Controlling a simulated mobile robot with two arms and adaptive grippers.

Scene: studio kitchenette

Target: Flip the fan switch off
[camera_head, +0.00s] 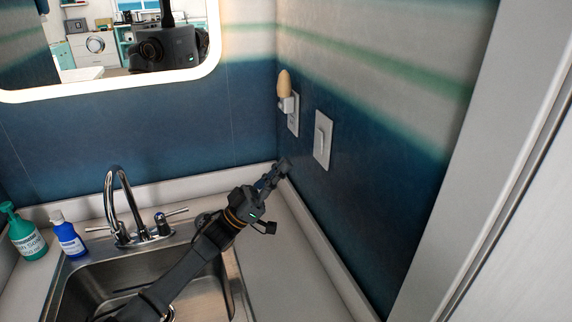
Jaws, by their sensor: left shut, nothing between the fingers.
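A white switch plate (323,139) with a rocker is on the blue right-hand wall, to the right of an outlet. I cannot tell the rocker's position or whether it is labelled for a fan. My left gripper (284,166) is shut and empty, below and left of the switch plate, close to the wall corner above the counter. It is apart from the switch plate. My left arm reaches over the sink from the lower left. My right gripper is not in view.
An outlet (293,113) with a plugged-in night light (285,86) is left of the switch. A chrome faucet (122,206), soap bottles (68,236) and the sink (75,292) are at left. A lit mirror (110,92) is above. A door frame (470,150) is at right.

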